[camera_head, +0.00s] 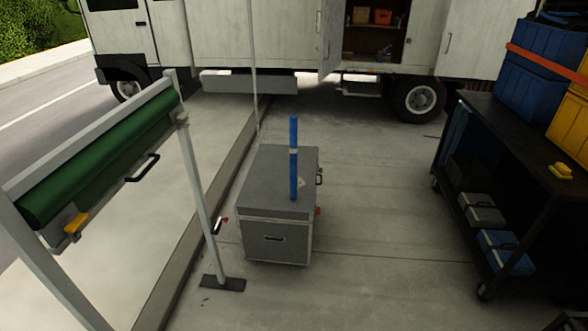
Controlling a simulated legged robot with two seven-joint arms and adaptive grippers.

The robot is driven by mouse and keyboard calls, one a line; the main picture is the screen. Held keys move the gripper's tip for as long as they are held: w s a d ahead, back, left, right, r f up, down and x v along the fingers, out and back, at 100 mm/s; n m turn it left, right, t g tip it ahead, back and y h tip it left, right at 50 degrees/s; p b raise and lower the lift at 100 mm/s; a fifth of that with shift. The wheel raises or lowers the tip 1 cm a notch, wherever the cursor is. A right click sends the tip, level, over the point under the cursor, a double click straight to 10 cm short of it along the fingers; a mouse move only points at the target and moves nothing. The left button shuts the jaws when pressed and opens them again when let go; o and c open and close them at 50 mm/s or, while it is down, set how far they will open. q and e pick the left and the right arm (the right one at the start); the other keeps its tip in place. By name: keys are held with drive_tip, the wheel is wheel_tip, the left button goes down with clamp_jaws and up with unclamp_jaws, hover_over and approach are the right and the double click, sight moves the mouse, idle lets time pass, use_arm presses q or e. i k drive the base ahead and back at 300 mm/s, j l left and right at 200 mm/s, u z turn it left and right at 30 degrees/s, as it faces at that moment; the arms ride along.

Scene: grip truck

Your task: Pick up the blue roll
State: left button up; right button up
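The blue roll (294,178) stands upright on the lid of a grey case (261,188), near its right side. It is a tall, thin blue cylinder with a pale band around its middle. Its lower end meets the lid close to the front right corner. Nothing holds it. Neither of my grippers shows in the head view.
A frame with a green roll (100,155) stands at the left, its post foot (222,283) near the case. A dark shelf cart (520,135) with blue and yellow bins stands at the right. A white truck (240,35) is behind. The floor right of the case is clear.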

sight(293, 118)
drive_tip(key=i+l, duration=0.25)
drive_tip(key=i, duration=0.15)
drive_tip(key=i+l, duration=0.25)
drive_tip(key=i, duration=0.2)
